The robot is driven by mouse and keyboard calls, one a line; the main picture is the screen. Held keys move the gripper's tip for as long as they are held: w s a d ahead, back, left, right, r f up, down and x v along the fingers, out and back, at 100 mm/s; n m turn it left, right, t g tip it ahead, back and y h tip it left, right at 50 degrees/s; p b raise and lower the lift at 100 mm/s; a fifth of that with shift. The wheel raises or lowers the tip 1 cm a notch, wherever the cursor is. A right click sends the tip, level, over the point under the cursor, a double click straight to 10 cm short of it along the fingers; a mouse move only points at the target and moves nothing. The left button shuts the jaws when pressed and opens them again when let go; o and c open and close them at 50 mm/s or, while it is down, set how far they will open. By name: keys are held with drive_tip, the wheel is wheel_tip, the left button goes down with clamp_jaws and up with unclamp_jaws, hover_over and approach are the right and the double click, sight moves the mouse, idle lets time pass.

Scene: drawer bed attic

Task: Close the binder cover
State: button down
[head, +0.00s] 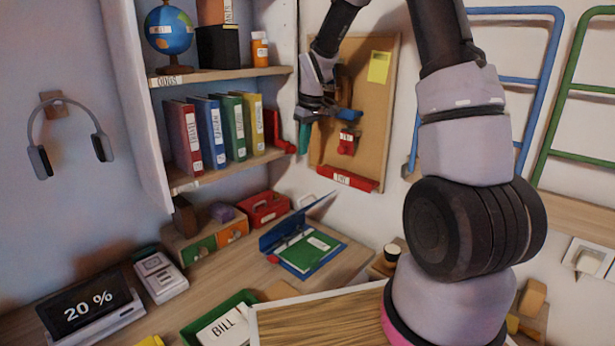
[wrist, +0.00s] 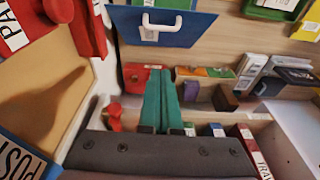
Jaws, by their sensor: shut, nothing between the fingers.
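The binder (head: 312,250) lies open on the desk in the head view, with a green labelled sheet inside. Its blue cover (head: 283,232) stands tilted up at the back left. In the wrist view a blue panel with a white handle-like piece, seemingly the cover (wrist: 190,32), shows at the top, beyond my fingertips. My gripper (head: 303,142) hangs above and behind the binder, in front of the shelf and corkboard, apart from the cover. Its teal fingers (wrist: 166,78) are shut and empty.
A shelf (head: 225,180) with several books stands left of my gripper. A corkboard (head: 370,130) with a red ledge (head: 347,178) hangs at its right. A green tray (head: 190,333) is in front.

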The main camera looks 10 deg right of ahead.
drive_tip(key=shift+s+f, duration=0.2)
drive_tip(key=shift+f, duration=6.4)
drive_tip(key=shift+d, duration=0.1)
